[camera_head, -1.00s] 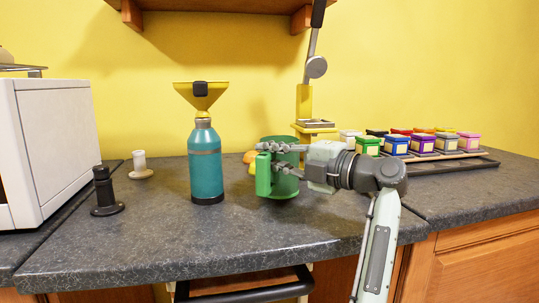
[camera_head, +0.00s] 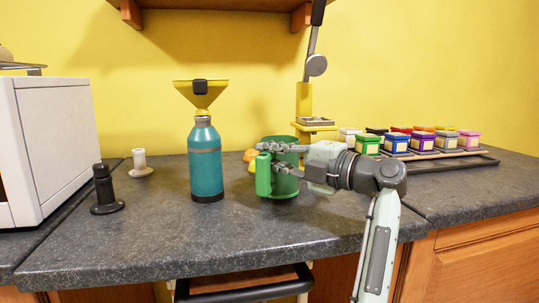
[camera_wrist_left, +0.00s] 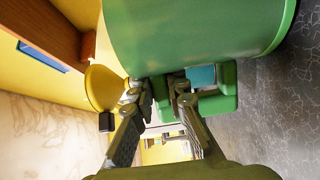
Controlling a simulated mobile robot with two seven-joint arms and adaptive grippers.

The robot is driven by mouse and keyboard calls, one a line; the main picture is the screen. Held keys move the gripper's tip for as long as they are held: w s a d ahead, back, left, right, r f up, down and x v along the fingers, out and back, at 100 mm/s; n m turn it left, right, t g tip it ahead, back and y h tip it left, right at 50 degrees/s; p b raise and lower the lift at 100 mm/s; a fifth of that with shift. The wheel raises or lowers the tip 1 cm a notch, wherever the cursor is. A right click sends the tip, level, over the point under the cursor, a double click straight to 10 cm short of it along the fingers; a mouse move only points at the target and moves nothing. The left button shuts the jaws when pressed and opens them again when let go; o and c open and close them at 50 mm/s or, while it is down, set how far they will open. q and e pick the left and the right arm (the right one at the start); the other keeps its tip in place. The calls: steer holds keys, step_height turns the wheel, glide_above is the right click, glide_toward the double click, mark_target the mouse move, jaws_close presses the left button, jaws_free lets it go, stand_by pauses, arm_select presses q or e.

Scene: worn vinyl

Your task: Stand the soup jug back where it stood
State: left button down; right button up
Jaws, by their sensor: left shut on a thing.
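The green soup jug (camera_head: 282,184) is upright at the middle of the worktop, to the right of the teal bottle. Its handle (camera_head: 263,175) points left and toward me. My left gripper (camera_head: 271,158) reaches in from the right and is shut on the jug. In the left wrist view the jug's body (camera_wrist_left: 190,30) fills the top, and the fingers (camera_wrist_left: 160,95) close by its handle (camera_wrist_left: 225,88). I cannot tell whether the jug's base touches the worktop or is slightly above it. My right gripper is not in view.
The teal bottle (camera_head: 206,165) with a yellow funnel (camera_head: 201,95) stands close left of the jug. A yellow lever press (camera_head: 304,100) stands behind. Colored boxes (camera_head: 397,144) sit on a rack at right. A black stand (camera_head: 104,190) is at left. The worktop's front (camera_head: 220,235) is clear.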

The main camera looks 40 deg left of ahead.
arm_select(q)
steer(key=shift+f, duration=0.4)
stand_by(0.4)
steer(key=c, duration=1.4)
jaws_free()
steer(key=shift+c, duration=0.2)
steer(key=shift+d, duration=4.05)
steer(key=d, duration=1.2)
steer(key=shift+s, duration=0.1)
